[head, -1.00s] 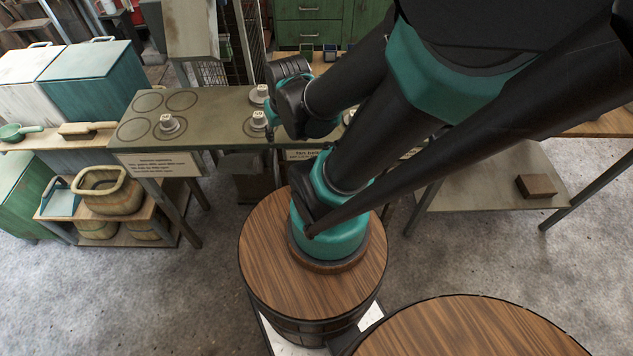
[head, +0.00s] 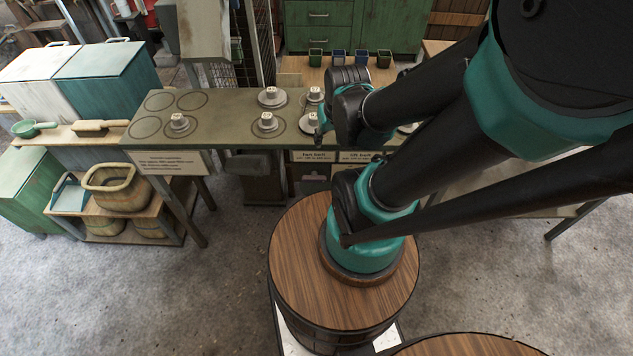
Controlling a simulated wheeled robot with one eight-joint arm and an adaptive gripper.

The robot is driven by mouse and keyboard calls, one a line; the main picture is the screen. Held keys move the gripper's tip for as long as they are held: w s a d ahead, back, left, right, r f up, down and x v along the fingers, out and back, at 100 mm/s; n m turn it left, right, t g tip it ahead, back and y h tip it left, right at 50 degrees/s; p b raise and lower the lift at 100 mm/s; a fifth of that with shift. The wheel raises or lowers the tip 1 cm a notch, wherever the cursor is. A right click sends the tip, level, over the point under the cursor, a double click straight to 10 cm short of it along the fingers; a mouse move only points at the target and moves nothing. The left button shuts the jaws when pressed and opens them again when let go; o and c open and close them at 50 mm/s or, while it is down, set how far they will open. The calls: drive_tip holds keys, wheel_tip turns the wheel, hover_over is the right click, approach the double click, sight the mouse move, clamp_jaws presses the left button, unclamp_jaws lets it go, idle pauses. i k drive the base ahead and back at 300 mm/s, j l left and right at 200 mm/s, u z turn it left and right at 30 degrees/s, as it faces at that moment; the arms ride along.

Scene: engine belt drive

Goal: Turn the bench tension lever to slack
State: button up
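The bench (head: 235,101) has a dull green top with dark ring outlines. Several grey round pieces with pale square tops stand on it, such as one at the left (head: 179,122) and one in the middle (head: 267,123). I cannot make out a tension lever; the bench's right part is covered by my arm. The end of my arm, with my gripper (head: 322,125), is above the right part of the bench top. The fingers are too hidden behind the wrist to tell whether they are open or shut, or touching anything.
Signs hang on the bench front, one at the left (head: 170,163) and two smaller ones (head: 313,156) in the middle. Small coloured pots (head: 338,57) stand behind the bench. A basket (head: 115,187) sits on a low shelf at the left.

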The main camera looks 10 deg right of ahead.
sight(314, 177)
drive_tip(key=u, duration=0.35)
drive_tip(key=l+u, duration=0.25)
drive_tip(key=u, duration=0.2)
drive_tip(key=k+l+u, duration=0.15)
drive_tip(key=u, duration=0.35)
drive_tip(key=k+l+u, duration=0.1)
drive_tip(key=u, duration=0.35)
drive_tip(key=k+l+u, duration=0.15)
drive_tip(key=u, duration=0.3)
drive_tip(key=k+l+u, duration=0.4)
drive_tip(key=k, duration=0.5)
drive_tip(key=k+j+u, duration=0.1)
drive_tip(key=k+u, duration=0.25)
drive_tip(key=k, duration=1.05)
